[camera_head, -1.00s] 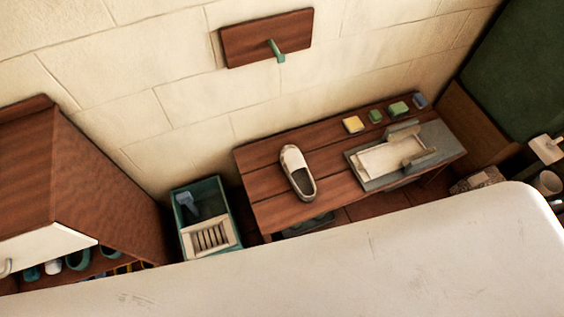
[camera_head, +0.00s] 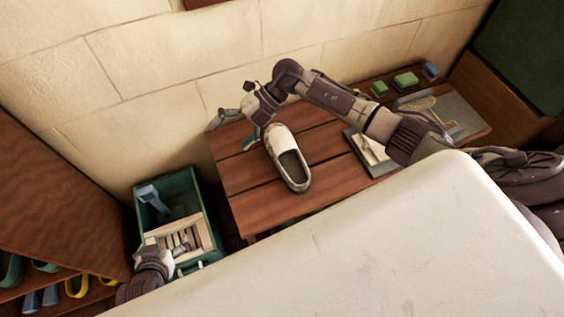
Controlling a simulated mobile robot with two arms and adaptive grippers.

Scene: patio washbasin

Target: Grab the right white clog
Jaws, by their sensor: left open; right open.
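One white clog (camera_head: 281,143) with a dark grey inside lies on the wooden table (camera_head: 240,182), its opening toward the front edge. No second white clog shows. My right arm reaches in from the right over the table. My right gripper (camera_head: 236,128) is open at the table's back left, just left of the clog's closed end. I cannot tell whether a finger touches the clog. My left gripper (camera_head: 180,247) is low at the left, in front of the teal crate's slatted insert, and is open, with its fingers small in view.
The teal crate (camera_head: 201,196) holds a blue-grey tool (camera_head: 153,198) and a pale slatted insert (camera_head: 160,237). A grey basin (camera_head: 462,112) and green blocks (camera_head: 405,80) are at the table's right. A shelf with colored items (camera_head: 76,286) stands at lower left.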

